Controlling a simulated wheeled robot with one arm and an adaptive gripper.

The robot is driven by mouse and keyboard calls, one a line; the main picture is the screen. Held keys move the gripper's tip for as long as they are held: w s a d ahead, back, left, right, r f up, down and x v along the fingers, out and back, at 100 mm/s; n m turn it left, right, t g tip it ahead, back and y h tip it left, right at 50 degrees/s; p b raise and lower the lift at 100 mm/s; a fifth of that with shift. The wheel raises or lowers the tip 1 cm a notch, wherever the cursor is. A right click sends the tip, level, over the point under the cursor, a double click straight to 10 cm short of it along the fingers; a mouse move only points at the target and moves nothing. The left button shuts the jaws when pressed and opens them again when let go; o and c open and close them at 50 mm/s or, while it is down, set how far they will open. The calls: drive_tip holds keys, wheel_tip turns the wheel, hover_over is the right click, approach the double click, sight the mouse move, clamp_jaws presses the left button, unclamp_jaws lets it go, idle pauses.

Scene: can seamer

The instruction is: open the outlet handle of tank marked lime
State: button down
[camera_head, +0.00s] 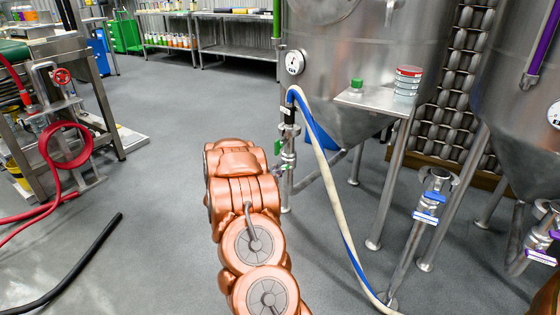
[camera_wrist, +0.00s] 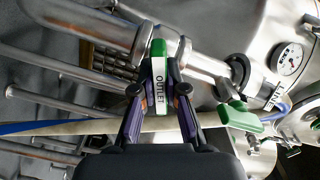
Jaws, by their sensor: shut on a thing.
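The outlet handle is a green lever with a white label reading OUTLET (camera_wrist: 159,78), seen upright in the middle of the wrist view. My gripper (camera_wrist: 160,92) has its two dark and purple fingers on either side of this handle and is shut on it. The handle sits at a steel pipe fitting. A second green handle (camera_wrist: 240,118) lies to the right, apart from my fingers. In the head view the steel tank (camera_head: 345,75) has a green sight tube (camera_head: 277,18) at its left. Green shows on its outlet pipe (camera_head: 288,158); my arm hides my gripper there.
A white and blue hose (camera_head: 322,165) hangs from the tank's outlet pipe to the floor. Blue-handled (camera_head: 428,217) and purple-handled (camera_head: 542,257) outlets stand right. Open floor (camera_head: 165,200) lies left.

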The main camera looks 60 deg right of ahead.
drive_tip(key=n+p, duration=0.3)
drive_tip(key=shift+r+p, duration=0.2)
drive_tip(key=shift+p, duration=0.1)
drive_tip(key=shift+f+n+p, duration=0.1)
drive_tip(key=shift+n+p, duration=0.2)
drive_tip(key=shift+n, duration=0.1)
drive_tip(key=shift+f, duration=0.1)
drive_tip(key=c, duration=1.2)
unclamp_jaws()
drive_tip(key=a, duration=1.2)
drive_tip(key=shift+s, duration=0.25)
